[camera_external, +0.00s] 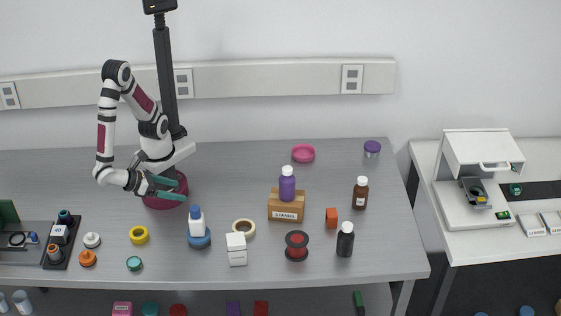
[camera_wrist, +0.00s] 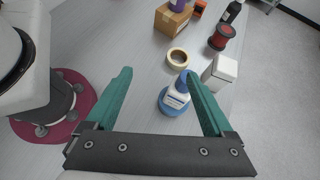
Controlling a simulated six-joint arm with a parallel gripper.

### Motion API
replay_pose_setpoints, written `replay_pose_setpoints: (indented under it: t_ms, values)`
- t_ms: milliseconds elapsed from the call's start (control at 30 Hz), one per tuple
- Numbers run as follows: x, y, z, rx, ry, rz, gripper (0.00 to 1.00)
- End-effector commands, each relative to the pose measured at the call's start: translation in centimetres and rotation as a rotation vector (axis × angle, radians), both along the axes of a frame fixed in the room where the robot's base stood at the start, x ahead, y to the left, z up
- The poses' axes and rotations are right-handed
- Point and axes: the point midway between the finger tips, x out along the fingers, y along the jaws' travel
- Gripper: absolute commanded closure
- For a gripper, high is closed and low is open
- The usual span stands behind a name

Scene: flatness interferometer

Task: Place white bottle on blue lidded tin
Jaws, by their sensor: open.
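The white bottle (camera_external: 196,224) has a blue cap and stands upright on the round blue lidded tin (camera_external: 199,241), near the front middle of the bench. In the wrist view the bottle (camera_wrist: 177,98) shows between my fingers, close to the right one in the picture, with the blue tin (camera_wrist: 170,109) beneath it. My gripper (camera_external: 181,190) has teal fingers, open and empty. It is up and to the left of the bottle in the external view, apart from it.
A yellow ring (camera_external: 139,235) lies to the left. The back of the bench is mostly clear.

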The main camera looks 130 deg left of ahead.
Motion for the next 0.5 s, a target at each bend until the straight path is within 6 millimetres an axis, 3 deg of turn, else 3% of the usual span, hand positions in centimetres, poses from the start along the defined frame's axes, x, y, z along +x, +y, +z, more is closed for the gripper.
replay_pose_setpoints:
  t_ms: [33, 100, 200, 333, 500]
  values:
    - [-0.1, 2.8, 1.3, -0.107, -0.006, 0.191, 0.13]
    - [-1.2, 6.5, 2.6, -0.279, -0.029, 0.474, 0.13]
    - [-3.6, 10.0, 4.1, -0.529, -0.120, 0.840, 0.13]
    - [-5.8, 11.8, 5.2, -0.781, -0.287, 1.149, 0.13]
    - [-6.6, 12.2, 5.7, -0.897, -0.392, 1.274, 0.13]
